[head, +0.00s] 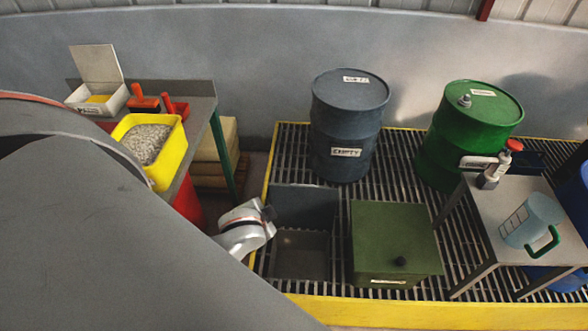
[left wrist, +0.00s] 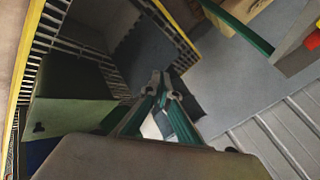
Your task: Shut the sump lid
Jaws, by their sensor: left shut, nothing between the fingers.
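The sump lid (head: 303,207) is a dark grey panel standing raised at the back of the open sump (head: 300,257). The sump is a square, dark-walled opening in the grating. My left gripper (head: 268,213) is by the lid's left edge; whether it touches the lid is hard to tell. In the left wrist view, the left gripper (left wrist: 165,84) is shut and empty, its fingertips together, with the dark lid panel (left wrist: 142,55) beyond them. My arm hides part of the floor at the left. My right gripper is not in view.
A green box (head: 395,240) with a black knob stands right of the sump. Behind are a grey drum (head: 347,125) and a green drum (head: 468,135). A metal table (head: 510,195) stands at right, a workbench (head: 203,108) with a yellow bin at left. Yellow edging (head: 440,312) borders the grating.

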